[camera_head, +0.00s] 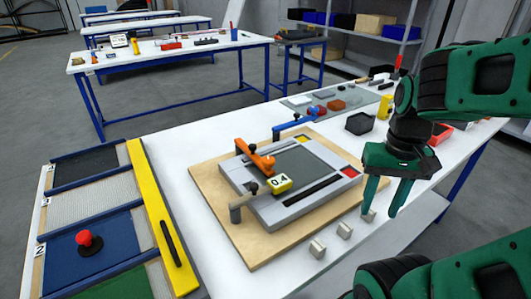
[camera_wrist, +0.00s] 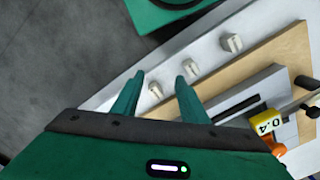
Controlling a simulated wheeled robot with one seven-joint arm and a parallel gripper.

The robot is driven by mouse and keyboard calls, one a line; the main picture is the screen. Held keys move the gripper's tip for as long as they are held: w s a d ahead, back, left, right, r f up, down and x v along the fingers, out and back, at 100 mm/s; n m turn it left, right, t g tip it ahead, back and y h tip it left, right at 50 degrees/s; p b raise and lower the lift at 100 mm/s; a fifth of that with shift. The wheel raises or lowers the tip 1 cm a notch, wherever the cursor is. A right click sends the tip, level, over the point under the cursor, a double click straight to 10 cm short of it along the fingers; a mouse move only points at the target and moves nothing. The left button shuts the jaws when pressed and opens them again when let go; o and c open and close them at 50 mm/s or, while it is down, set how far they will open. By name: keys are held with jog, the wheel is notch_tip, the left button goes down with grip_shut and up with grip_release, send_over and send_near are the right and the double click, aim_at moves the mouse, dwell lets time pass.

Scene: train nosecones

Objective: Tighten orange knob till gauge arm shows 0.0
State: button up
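The fixture is a grey plate (camera_head: 320,195) on a wooden board (camera_head: 262,251). An orange clamp arm with its knob (camera_head: 262,162) stands at the plate's far left edge. A yellow gauge block (camera_head: 281,184) reads 0.4 and sits on the plate's near left side; it also shows in the wrist view (camera_wrist: 268,124), at the lower right. My green gripper (camera_head: 382,196) is open and empty, to the right of the board and above the table's near edge. In the wrist view its two fingers (camera_wrist: 158,88) are apart, with a small grey block visible between them.
Several small grey blocks (camera_head: 317,248) lie along the table (camera_head: 210,140) in front of the board. A blue clamp (camera_head: 296,124) stands behind the plate. A panel with a yellow bar (camera_head: 150,200) and a red knob (camera_head: 84,238) is at the left.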

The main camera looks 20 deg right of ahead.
jog(key=shift+o, duration=0.2)
jog(key=shift+w+a+r+n, duration=0.1)
jog(key=shift+w+r+n, duration=0.3)
jog(key=shift+r, duration=0.2)
jog(key=shift+w+a+r+n, duration=0.1)
jog(key=shift+w+r+n, duration=0.25)
jog(key=shift+r, duration=0.25)
notch_tip(320, 180, up, 10)
jog(key=n, duration=1.5)
send_over(268, 159)
jog(key=shift+m, duration=0.25)
notch_tip(268, 159, down, 10)
jog(key=shift+f, duration=0.15)
jog(key=shift+c, duration=0.6)
jog(key=c, duration=0.9)
